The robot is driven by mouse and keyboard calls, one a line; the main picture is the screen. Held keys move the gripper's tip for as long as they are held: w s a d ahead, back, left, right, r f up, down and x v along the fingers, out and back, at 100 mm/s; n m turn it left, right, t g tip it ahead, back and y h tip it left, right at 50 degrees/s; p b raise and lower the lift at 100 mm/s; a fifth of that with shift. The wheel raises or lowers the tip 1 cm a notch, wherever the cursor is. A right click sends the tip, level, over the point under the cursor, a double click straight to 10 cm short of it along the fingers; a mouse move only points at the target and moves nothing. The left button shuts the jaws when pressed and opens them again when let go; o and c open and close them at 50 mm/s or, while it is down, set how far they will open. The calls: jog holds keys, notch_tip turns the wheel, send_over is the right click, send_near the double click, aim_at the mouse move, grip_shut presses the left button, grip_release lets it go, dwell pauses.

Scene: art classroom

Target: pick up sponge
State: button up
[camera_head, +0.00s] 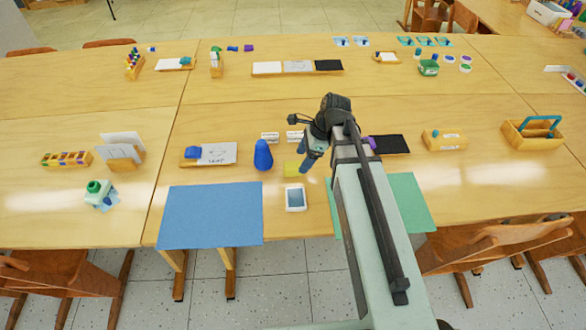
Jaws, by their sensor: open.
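A small flat yellow-green block (291,170), which looks like the sponge, lies on the wooden table near the middle of the view. My gripper (305,164) is open and points down just right of the block, close to its right edge. From this angle I cannot tell the gripper's height above the table or whether it touches the block. Part of the block's right side may be hidden by the gripper.
A blue mat (212,215) and a green mat (408,200) lie near the front edge.

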aim_at(297, 165)
jog(key=shift+w+x, duration=0.1)
jog(key=shift+x, duration=1.1)
jog(key=shift+w+x, duration=0.15)
jog(key=shift+x, duration=1.05)
jog(key=shift+a+r, duration=0.1)
jog(key=shift+a, duration=0.1)
jog(key=shift+c, duration=0.2)
jog(key=c, duration=1)
jog(key=shift+r, duration=0.1)
